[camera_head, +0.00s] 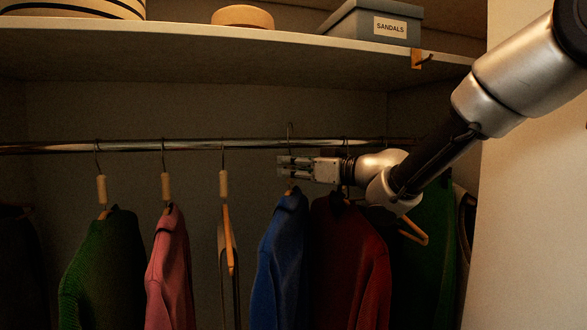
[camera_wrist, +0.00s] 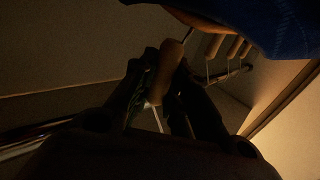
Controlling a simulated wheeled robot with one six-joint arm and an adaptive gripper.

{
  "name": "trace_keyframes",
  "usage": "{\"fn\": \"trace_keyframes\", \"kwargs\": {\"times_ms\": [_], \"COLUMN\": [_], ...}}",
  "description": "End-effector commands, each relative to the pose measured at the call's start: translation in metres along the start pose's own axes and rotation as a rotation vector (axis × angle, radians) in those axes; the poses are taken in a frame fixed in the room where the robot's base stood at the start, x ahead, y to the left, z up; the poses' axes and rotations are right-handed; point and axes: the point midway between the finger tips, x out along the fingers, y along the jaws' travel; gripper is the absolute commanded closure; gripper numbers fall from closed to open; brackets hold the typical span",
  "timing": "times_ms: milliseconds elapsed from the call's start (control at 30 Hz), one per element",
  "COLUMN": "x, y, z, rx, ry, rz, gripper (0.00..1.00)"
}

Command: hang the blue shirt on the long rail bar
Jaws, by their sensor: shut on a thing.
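The blue shirt (camera_head: 280,255) hangs upright from its hanger below my gripper (camera_head: 286,165). My gripper is shut on the light grip of that hanger, and the grip (camera_wrist: 167,70) shows between the dark fingers in the wrist view. The hanger's hook (camera_head: 290,128) rises above the long rail bar (camera_head: 130,147), higher than the neighbouring hooks. I cannot tell whether the hook is around the bar or in front of it. The shirt also fills the upper right of the wrist view (camera_wrist: 275,22). The bar shows at that view's lower left (camera_wrist: 35,138).
A green garment (camera_head: 105,265), a pink one (camera_head: 170,265) and a bare hanger (camera_head: 228,240) hang left of the shirt. A dark red garment (camera_head: 350,260) hangs close on its right. A shelf (camera_head: 200,47) with a sandals box (camera_head: 370,22) is above. A pale wall (camera_head: 530,220) stands right.

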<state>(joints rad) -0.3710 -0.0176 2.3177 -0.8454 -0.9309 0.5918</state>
Motion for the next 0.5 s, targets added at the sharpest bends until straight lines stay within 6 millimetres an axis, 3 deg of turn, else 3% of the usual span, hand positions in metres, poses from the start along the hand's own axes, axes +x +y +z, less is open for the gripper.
{"fn": "trace_keyframes", "kwargs": {"times_ms": [233, 500], "x": [0.016, 0.021], "y": [0.015, 0.018], "z": [0.001, 0.019], "rx": [0.001, 0.001], "ry": [0.001, 0.001], "rz": [0.0, 0.0], "gripper": [1.0, 1.0]}}
